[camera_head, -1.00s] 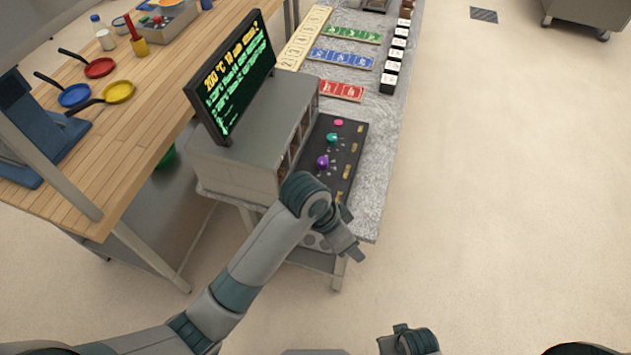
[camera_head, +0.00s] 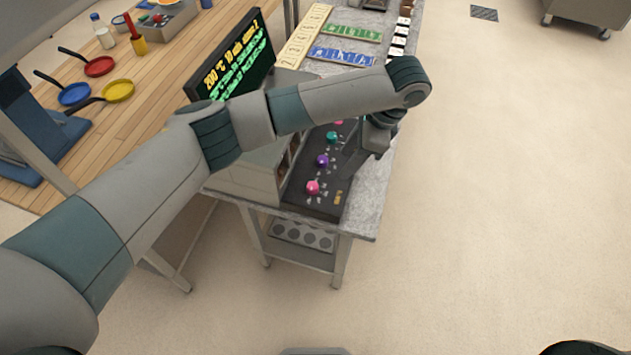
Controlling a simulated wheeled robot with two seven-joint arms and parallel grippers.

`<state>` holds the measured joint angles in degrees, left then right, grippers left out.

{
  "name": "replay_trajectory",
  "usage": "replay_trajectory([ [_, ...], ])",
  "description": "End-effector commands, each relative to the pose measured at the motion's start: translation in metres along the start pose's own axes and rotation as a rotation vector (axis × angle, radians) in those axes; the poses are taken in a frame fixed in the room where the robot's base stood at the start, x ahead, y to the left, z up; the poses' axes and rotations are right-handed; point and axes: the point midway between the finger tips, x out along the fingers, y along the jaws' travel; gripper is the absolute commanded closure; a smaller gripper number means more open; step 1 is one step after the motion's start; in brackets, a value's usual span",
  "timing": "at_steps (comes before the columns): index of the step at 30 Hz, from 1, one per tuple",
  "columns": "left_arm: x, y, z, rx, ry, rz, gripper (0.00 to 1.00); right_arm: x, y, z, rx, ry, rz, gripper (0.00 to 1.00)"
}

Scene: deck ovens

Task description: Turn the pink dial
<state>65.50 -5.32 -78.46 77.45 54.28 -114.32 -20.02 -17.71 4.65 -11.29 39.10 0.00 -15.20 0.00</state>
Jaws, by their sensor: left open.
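A pink dial (camera_head: 312,187) stands at the near end of a black control panel (camera_head: 315,204), in plain view. I see no contact with any dial. My right gripper is not in view.
A purple dial (camera_head: 322,160) and a teal dial (camera_head: 332,137) stand between the pink ones. A screen (camera_head: 235,65) rises above the grey oven body at the left. The stone counter (camera_head: 371,205) has a clear strip right of the panel.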

Motion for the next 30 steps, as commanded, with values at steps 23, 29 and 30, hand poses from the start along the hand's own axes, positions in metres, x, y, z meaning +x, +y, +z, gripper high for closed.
replay_trajectory([
  [23,-0.003,-0.013,0.016,0.000,-0.062,-0.008,0.56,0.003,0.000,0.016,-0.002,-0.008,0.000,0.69],
  [29,0.016,-0.013,0.018,-0.001,-0.061,-0.006,0.56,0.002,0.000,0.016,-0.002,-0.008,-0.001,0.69],
  [30,0.022,-0.013,0.018,0.000,-0.062,-0.006,0.56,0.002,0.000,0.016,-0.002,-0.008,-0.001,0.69],
])
